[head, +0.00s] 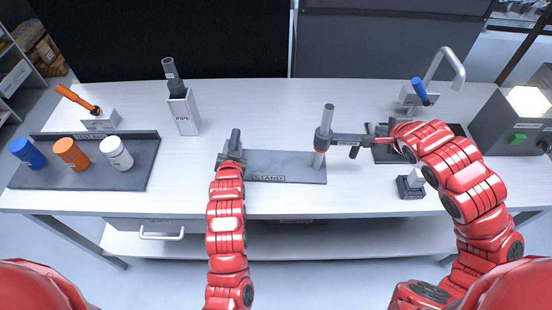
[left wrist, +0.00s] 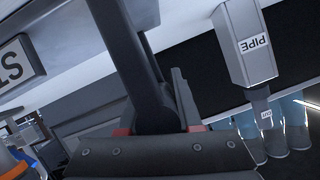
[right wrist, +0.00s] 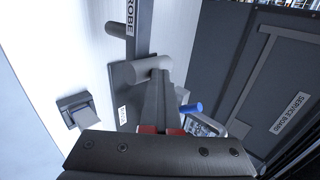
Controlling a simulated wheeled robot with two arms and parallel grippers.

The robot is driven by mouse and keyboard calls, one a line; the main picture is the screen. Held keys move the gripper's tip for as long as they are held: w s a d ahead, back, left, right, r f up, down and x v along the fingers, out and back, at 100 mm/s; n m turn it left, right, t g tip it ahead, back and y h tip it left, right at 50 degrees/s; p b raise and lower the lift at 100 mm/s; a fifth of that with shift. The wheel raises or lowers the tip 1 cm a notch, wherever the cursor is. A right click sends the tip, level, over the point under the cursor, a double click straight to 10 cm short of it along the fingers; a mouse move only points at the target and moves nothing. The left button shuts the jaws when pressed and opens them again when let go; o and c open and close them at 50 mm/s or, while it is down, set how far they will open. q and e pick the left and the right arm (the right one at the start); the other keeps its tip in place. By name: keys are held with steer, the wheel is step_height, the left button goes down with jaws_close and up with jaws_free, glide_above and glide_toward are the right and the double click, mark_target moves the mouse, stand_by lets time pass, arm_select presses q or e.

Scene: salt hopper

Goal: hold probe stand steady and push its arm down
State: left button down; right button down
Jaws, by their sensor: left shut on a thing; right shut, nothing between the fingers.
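The probe stand has a flat grey base (head: 285,168) labelled STAND, with a light upright column (head: 324,130) near its right end. Its dark probe arm (head: 347,139) sticks out to the right, with a short dark probe pointing down. The arm also shows in the right wrist view (right wrist: 140,30). My left gripper (head: 232,152) is shut on the dark upright handle (head: 235,140) at the base's left end; the handle fills the left wrist view (left wrist: 145,65). My right gripper (head: 374,139) is shut and empty at the arm's right end, close to a grey crossbar (right wrist: 150,68). I cannot tell whether they touch.
A pipe holder (head: 184,115) stands at the back left. A tray (head: 140,181) with blue, orange and white-capped jars is at the left. A small dark block (head: 410,187), a tap (head: 447,60) and a box with a green button (head: 517,138) are at the right.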

arm_select(q)
steer(key=shift+s+d+f, duration=0.1)
steer(key=shift+s+f, duration=0.05)
steer(key=shift+f, duration=0.3)
arm_select(e)
steer(key=shift+f, duration=0.15)
steer(key=shift+r, duration=1.8)
arm_select(q)
steer(key=c, duration=1)
jaws_free()
steer(key=shift+c, duration=0.2)
steer(key=o, duration=0.5)
steer(key=shift+w, duration=0.3)
arm_select(e)
steer(key=shift+w+d+f, duration=0.1)
steer(key=shift+w+f, duration=0.05)
steer(key=shift+w, duration=0.1)
arm_select(q)
steer(key=shift+r, duration=0.15)
steer(key=shift+s+r, duration=0.15)
arm_select(e)
steer(key=shift+s, duration=0.15)
